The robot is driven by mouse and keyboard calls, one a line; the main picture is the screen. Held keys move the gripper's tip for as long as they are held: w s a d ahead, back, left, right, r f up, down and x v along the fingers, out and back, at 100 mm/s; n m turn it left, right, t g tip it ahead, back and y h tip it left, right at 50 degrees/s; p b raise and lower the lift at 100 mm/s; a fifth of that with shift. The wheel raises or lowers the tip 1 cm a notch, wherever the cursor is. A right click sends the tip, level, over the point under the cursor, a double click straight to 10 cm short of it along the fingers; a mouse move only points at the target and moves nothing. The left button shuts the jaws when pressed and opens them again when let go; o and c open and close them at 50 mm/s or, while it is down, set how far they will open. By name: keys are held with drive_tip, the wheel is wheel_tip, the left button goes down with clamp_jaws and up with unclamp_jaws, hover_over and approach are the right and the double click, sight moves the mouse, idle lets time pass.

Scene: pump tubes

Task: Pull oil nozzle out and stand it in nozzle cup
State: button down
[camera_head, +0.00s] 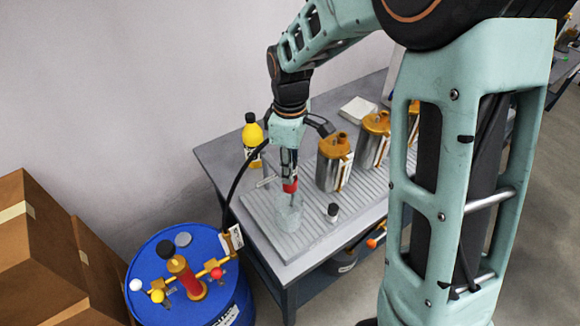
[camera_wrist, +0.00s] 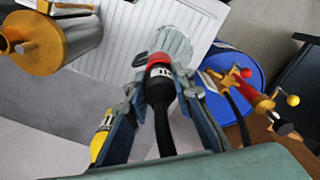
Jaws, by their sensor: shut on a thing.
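My gripper (camera_head: 289,170) is shut on the oil nozzle, seen by its red collar (camera_head: 290,186), and points down over the table. In the wrist view my gripper's fingers (camera_wrist: 161,78) press on both sides of the black, labelled nozzle body (camera_wrist: 159,92), with the red collar just beyond the tips. A clear cup (camera_head: 288,215) stands on the ribbed tray right below the nozzle; it also shows in the wrist view (camera_wrist: 174,46). I cannot tell how far the spout reaches into the cup. A black hose (camera_head: 236,180) runs from the nozzle towards the blue drum (camera_head: 228,285).
A pump with red, yellow and white knobs (camera_head: 186,277) stands on the drum. Metal cans with golden tops (camera_head: 334,165) stand behind right of the cup. A yellow bottle (camera_head: 252,135) stands at the back left.

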drive_tip(key=c, duration=1.6)
unclamp_jaws()
wheel_tip(320, 180, up, 12)
drive_tip(key=shift+f, duration=0.1)
